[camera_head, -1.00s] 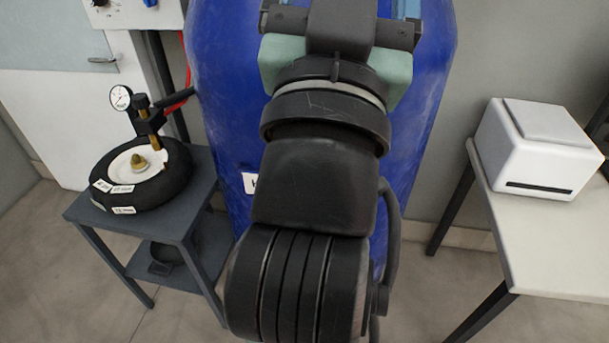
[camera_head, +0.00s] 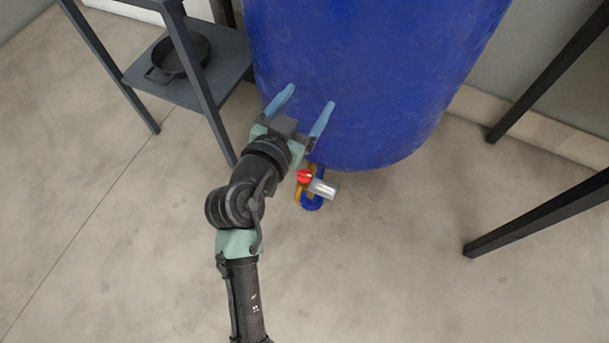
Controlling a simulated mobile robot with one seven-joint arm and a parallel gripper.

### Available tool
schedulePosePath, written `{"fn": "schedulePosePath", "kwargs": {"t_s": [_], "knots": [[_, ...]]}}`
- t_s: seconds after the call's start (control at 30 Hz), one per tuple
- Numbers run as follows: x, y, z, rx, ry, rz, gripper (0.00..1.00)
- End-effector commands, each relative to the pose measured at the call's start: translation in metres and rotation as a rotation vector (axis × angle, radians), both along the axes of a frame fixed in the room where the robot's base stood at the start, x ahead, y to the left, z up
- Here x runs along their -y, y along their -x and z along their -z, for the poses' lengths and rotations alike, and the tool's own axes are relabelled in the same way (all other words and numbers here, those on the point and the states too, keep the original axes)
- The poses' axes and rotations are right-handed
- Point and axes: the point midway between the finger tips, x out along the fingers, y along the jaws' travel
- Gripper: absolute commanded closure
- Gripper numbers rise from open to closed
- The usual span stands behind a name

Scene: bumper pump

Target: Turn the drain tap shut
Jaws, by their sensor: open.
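The drain tap (camera_head: 305,178) is at the lower end of the big blue tank (camera_head: 380,80), low near the floor. It has a red part, a silver cylinder (camera_head: 322,188) pointing right, and yellow and blue parts below. I cannot tell its turn position. My gripper (camera_head: 305,98) is open and empty, with its two light-blue fingers in front of the tank wall, up and slightly left of the tap. The fingers appear apart from the tap. My wrist partly covers the area left of the tap.
A dark grey stand (camera_head: 205,85) with a black pan (camera_head: 181,54) on its lower shelf is at the upper left. Dark table legs (camera_head: 540,210) stand at the right. The floor (camera_head: 420,280) in front of the tank is clear.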

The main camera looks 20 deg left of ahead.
Motion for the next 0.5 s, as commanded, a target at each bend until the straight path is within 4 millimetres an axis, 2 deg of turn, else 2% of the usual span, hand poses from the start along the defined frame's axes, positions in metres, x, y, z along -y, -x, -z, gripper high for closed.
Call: {"fn": "schedulePosePath", "kwargs": {"t_s": [0.03,0.1,0.2,0.33,0.4,0.5], "knots": [[-0.005,0.01,0.058,-0.033,0.016,-0.005,0.19],[-0.01,0.024,0.107,-0.069,0.033,-0.006,0.19],[-0.014,0.045,0.17,-0.113,0.062,-0.009,0.19],[-0.017,0.067,0.23,-0.15,0.091,-0.014,0.19],[-0.018,0.077,0.252,-0.165,0.102,-0.016,0.19],[-0.018,0.085,0.27,-0.176,0.113,-0.02,0.19]]}}
